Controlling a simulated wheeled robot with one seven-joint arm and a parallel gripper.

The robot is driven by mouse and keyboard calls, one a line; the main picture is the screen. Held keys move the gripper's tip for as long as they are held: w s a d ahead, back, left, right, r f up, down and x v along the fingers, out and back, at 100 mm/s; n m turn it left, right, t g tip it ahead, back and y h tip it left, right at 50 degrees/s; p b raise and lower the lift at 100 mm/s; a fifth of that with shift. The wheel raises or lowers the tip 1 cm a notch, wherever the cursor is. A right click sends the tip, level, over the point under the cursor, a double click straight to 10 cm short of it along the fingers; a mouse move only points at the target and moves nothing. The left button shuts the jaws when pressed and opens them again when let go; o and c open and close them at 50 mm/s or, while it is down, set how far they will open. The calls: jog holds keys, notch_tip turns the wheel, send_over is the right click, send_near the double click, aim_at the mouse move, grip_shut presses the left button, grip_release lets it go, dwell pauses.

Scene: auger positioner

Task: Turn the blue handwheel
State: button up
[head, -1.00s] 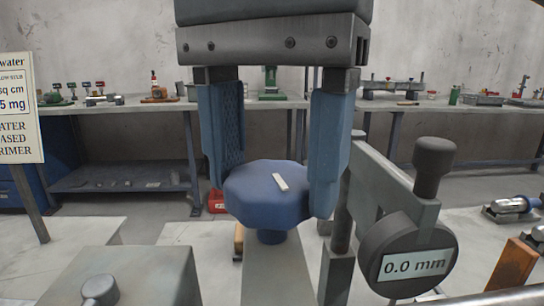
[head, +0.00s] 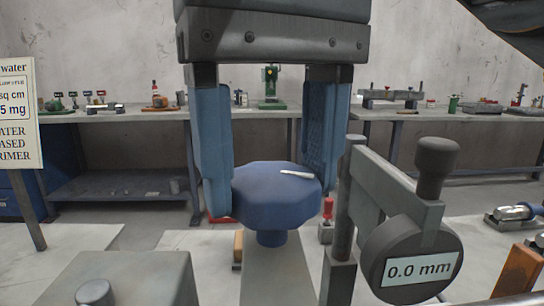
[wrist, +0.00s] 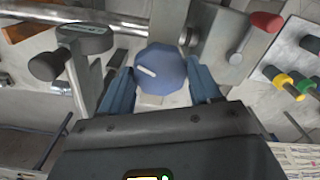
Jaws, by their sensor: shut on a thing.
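The blue handwheel (head: 262,198) is a faceted knob on a short blue stem, with a white mark on its top face. It stands at the centre of the head view, and it also shows in the wrist view (wrist: 160,70) between the fingers. My gripper (head: 268,195) comes down from above with two blue fingers, one on each side of the wheel. It is shut on the handwheel. A round gauge (head: 412,262) right of the wheel reads 0.0 mm.
A grey post and arm (head: 385,190) carry the gauge close to the right of my gripper. A grey block (head: 125,275) stands at the front left. A sign (head: 18,110) is at the far left. Workbenches (head: 120,115) with tools line the back wall.

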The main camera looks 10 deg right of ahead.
aim_at(271, 170)
jog(key=shift+n, duration=1.2)
jog(key=o, duration=1.1)
jog(key=shift+c, duration=0.2)
notch_tip(271, 170, up, 8)
jog(key=shift+f+p, duration=0.1)
jog(key=shift+p, duration=0.45)
